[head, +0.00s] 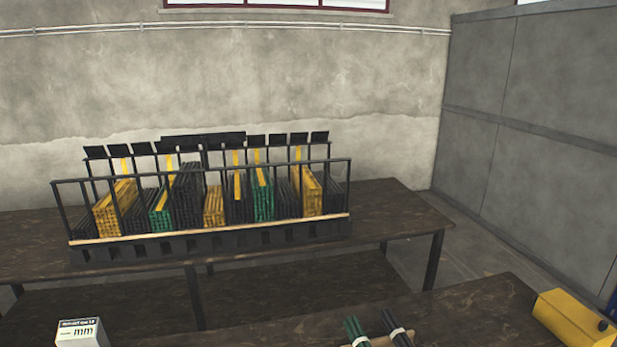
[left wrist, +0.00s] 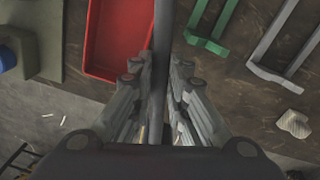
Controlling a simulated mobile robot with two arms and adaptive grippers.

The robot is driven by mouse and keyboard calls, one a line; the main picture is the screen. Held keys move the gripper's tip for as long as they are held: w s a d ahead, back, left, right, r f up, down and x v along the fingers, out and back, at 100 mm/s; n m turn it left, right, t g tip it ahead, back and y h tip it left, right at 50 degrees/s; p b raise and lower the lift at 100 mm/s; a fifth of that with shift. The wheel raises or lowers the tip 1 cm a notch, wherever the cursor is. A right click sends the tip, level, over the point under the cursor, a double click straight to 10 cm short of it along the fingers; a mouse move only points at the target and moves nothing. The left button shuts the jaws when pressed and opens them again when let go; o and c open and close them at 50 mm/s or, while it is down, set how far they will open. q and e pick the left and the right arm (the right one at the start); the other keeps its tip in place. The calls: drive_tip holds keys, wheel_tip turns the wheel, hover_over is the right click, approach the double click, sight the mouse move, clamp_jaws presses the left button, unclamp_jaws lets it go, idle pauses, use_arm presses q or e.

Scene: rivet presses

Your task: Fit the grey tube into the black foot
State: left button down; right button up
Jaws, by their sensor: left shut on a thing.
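In the left wrist view my left gripper (left wrist: 161,82) is shut on a long dark grey tube (left wrist: 162,45). The tube runs between the fingers and out past the top edge of the view; its far end is out of sight. I cannot make out the black foot in either view. The head view shows neither gripper, and my right gripper is in no view.
In the left wrist view a red tray (left wrist: 97,42) lies on a dark bench, with a green frame (left wrist: 207,44) and a grey frame (left wrist: 264,72) to the right. In the head view a rack (head: 205,248) of coloured bars stands on the back table; a yellow object (head: 572,322) sits front right.

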use_arm(q)
drive_tip(key=w+d+r+n, duration=0.1)
drive_tip(key=r+n, duration=0.3)
drive_tip(key=n, duration=0.6)
drive_tip(key=w+d+r+n+h, duration=0.1)
drive_tip(key=w+d+r+n, duration=0.1)
drive_tip(key=n, duration=0.8)
drive_tip(key=w+d+r+n, duration=0.1)
drive_tip(key=d+r+n, duration=0.2)
drive_tip(key=n, duration=0.7)
wheel_tip(320, 180, up, 3)
drive_tip(key=shift+w+f, duration=0.1)
drive_tip(key=shift+w, duration=0.3)
drive_tip(key=shift+d, duration=0.1)
